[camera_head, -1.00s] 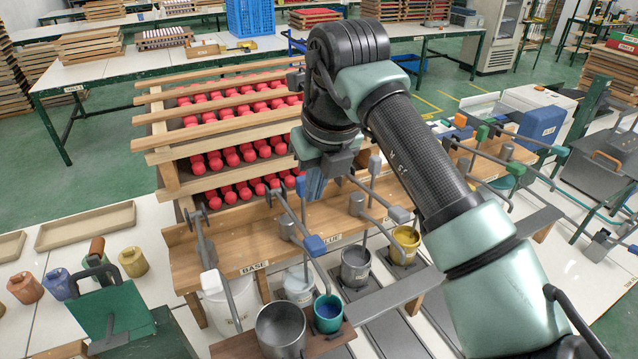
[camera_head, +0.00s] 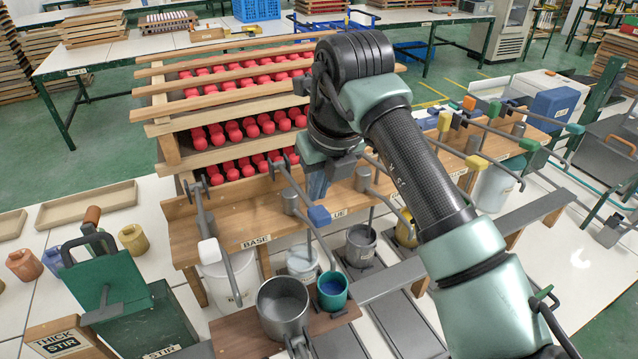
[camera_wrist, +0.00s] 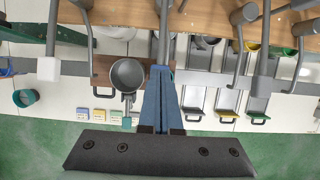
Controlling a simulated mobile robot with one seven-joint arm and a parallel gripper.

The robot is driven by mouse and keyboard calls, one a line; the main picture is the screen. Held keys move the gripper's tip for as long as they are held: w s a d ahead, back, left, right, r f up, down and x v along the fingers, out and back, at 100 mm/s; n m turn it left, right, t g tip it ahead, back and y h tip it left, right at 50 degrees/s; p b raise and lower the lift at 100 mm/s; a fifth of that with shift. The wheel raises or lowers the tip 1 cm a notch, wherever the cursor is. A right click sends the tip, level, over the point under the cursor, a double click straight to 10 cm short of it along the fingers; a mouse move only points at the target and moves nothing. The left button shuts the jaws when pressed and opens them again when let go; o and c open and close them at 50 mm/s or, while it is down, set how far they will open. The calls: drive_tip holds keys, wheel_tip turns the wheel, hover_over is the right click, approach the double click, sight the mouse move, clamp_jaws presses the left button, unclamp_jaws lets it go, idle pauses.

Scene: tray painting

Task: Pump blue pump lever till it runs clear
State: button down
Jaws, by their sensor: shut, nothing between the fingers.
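The blue pump lever is a grey bar with a blue knob (camera_head: 319,216) at its near end, in front of the bench's partly hidden "BLUE" label (camera_head: 338,214). My gripper (camera_head: 316,197) points down with its narrow blue-grey fingers shut and empty. Its tips appear just above or behind the blue knob; I cannot tell whether they touch. In the wrist view, the shut fingers (camera_wrist: 158,90) line up with a grey lever bar and hide its end. A teal cup (camera_head: 331,290) with blue inside stands below, beside a large grey pot (camera_head: 283,308). No flowing stream is visible.
The white-knobbed base lever (camera_head: 209,250) is to the left. Yellow-knobbed (camera_head: 476,162) and other levers stand to the right. A grey cup (camera_head: 361,245) and white bucket (camera_head: 302,264) stand under the bench front. A rack of red pieces (camera_head: 240,125) is behind.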

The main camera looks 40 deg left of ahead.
drive_tip(key=shift+f+b, duration=3.6)
drive_tip(key=shift+f, duration=1.45)
wheel_tip(320, 180, up, 10)
drive_tip(key=p, duration=0.6)
drive_tip(key=shift+r+p, duration=0.2)
drive_tip(key=shift+p, duration=0.2)
drive_tip(key=shift+r, duration=0.25)
